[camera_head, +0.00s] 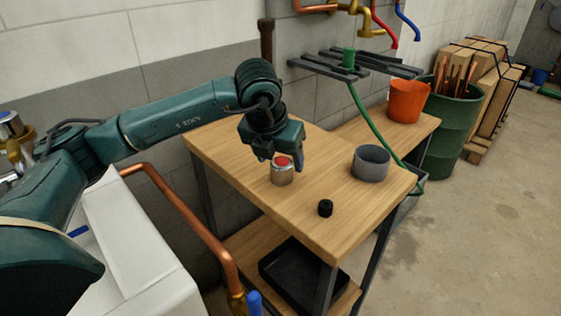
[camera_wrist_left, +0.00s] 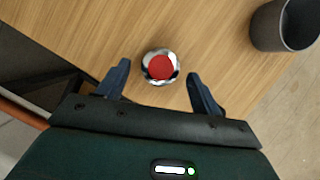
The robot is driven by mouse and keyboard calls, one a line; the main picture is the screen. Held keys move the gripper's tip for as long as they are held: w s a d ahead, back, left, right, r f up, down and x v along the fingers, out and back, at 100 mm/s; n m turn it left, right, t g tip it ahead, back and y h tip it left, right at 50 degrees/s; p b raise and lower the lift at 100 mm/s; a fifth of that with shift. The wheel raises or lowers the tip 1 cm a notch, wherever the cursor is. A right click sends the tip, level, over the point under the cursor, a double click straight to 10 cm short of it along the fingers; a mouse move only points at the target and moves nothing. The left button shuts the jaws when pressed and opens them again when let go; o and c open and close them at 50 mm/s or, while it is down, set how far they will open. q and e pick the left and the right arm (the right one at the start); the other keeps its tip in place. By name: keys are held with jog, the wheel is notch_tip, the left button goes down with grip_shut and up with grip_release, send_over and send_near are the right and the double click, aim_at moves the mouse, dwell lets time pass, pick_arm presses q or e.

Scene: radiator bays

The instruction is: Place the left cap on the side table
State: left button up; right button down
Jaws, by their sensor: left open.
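A short silver cylinder with a red top, which may be the left cap (camera_head: 282,175), stands upright on the wooden side table (camera_head: 235,150). It also shows in the left wrist view (camera_wrist_left: 161,67), just beyond and between the fingertips. My left gripper (camera_head: 284,160) points down right above it. The fingers (camera_wrist_left: 159,77) are open, with a gap on each side of the cylinder, and hold nothing. My right gripper is out of view.
A grey cup (camera_head: 371,162) stands on the table's right part. An orange bucket (camera_head: 408,101) stands behind it, with a green hose (camera_head: 372,125) running down between. A copper pipe (camera_head: 190,215) rises at the table's left. The tabletop around the silver cylinder is clear.

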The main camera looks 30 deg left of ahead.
pick_arm(q)
jog(key=p+v, duration=0.1)
jog(key=v, duration=0.8)
jog(key=shift+s+r, duration=0.15)
jog(key=shift+r, duration=0.1)
